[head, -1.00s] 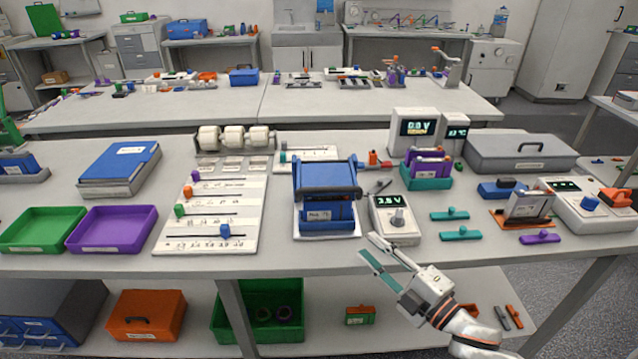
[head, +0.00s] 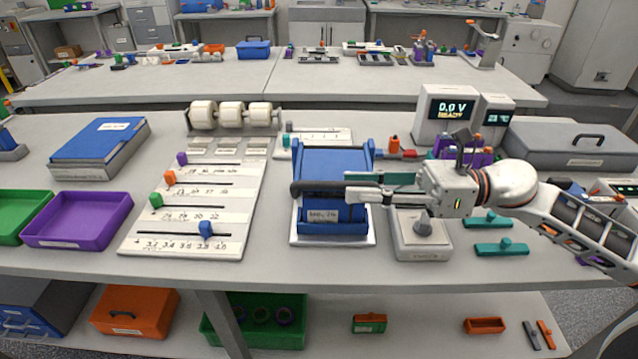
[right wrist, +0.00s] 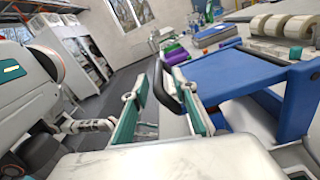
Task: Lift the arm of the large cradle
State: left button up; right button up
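The large cradle (head: 333,165) is a blue frame with a blue top panel, standing on a white base in the middle of the table. Its arm (head: 310,188) has a dark rounded bar lying low across the front. My right gripper (head: 352,187) reaches in from the right at the bar's right end. In the right wrist view my right gripper (right wrist: 162,112) has its teal-padded fingers apart, with the dark bar (right wrist: 171,87) between them; contact is unclear. What seems to be my left gripper (right wrist: 100,125) shows small and partly hidden at the left there; its fingers are unclear.
A white meter with a knob (head: 422,235) stands just below my right gripper. A slider board (head: 190,210) lies left of the cradle. Teal pieces (head: 500,249) lie to the right, and a tall display unit (head: 447,115) stands behind. The table strip in front of the cradle is clear.

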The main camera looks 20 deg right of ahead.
aim_at(321, 186)
jog(key=p+x, duration=0.1)
jog(key=x, duration=0.5)
jog(key=shift+s+r+p, duration=0.1)
jog(key=shift+r+p, duration=0.1)
jog(key=shift+p, duration=0.2)
jog(key=shift+a+f, duration=0.15)
jog(key=shift+a, duration=0.3)
grip_shut()
